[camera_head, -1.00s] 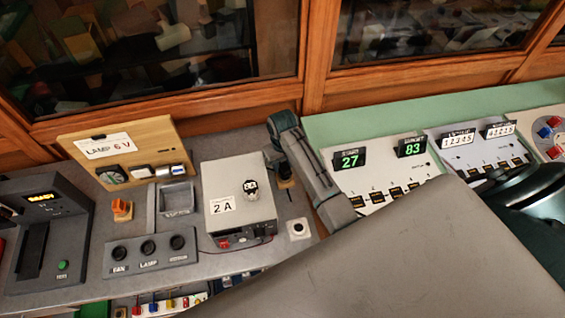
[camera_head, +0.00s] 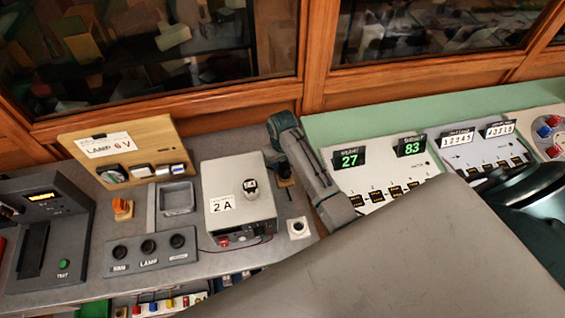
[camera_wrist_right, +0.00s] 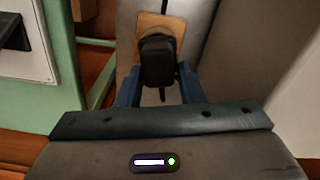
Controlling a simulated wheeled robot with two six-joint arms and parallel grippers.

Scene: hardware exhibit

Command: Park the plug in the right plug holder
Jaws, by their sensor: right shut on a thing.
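The black plug (camera_wrist_right: 158,62) is between the blue-green fingers of my right gripper (camera_wrist_right: 159,88) in the wrist view. The gripper is shut on it. A thin dark pin or cord shows below the plug. A tan wooden plate (camera_wrist_right: 153,22) lies right behind the plug; I cannot tell whether they touch. In the head view my right gripper (camera_head: 284,160) points down beside the grey 2 A box, over a small wooden base (camera_head: 285,183), which may be a plug holder. My arm partly hides this place. My left gripper is not in view.
The grey 2 A box (camera_head: 240,205) stands close left of the gripper. A wooden lamp panel (camera_head: 120,150), a grey tray (camera_head: 177,198) and a knob panel (camera_head: 150,250) are further left. Number displays (camera_head: 350,158) are to the right.

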